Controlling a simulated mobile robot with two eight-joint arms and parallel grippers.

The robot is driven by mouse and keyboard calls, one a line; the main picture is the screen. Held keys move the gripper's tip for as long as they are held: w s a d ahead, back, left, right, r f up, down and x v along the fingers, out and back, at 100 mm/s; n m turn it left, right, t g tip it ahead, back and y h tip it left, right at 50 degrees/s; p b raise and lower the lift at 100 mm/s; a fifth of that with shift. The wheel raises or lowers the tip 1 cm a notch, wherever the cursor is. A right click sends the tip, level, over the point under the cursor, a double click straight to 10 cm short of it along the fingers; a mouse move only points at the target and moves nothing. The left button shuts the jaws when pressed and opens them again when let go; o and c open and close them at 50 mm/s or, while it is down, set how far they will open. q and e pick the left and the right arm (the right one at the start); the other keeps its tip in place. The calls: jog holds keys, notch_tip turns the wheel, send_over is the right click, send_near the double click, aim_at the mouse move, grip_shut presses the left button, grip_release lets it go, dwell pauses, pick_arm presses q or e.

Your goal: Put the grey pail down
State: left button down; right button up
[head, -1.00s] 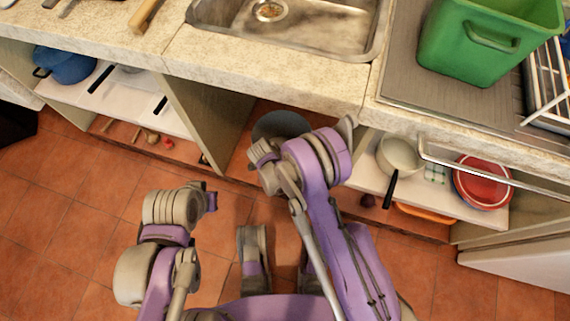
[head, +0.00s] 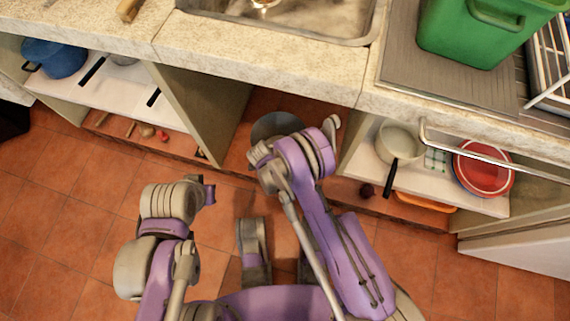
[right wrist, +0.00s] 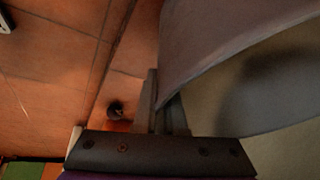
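The grey pail (head: 277,126) shows in the head view below the counter front, in the gap between the two cabinets. My right wrist covers much of it. In the right wrist view the pail's wall (right wrist: 215,45) fills the upper right. My right gripper (right wrist: 164,105) is shut on that wall, with one finger on each side. I cannot tell whether the pail touches the floor. My left arm ends at the lower left of the head view, at the left gripper (head: 209,190), over bare floor and away from the pail. Its fingers cannot be made out.
The left cabinet shelf holds a blue pot (head: 55,58). The right shelf holds a pale saucepan (head: 398,143) and red plates (head: 484,167). A metal rail (head: 500,160) crosses before it. A green bin (head: 480,35) stands on the counter (head: 260,65). Tiled floor (head: 70,210) lies clear at left.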

jog(key=o, duration=0.3)
jog(key=p+v, duration=0.3)
jog(key=v, duration=0.9)
jog(key=shift+r, duration=0.1)
dwell(0.3)
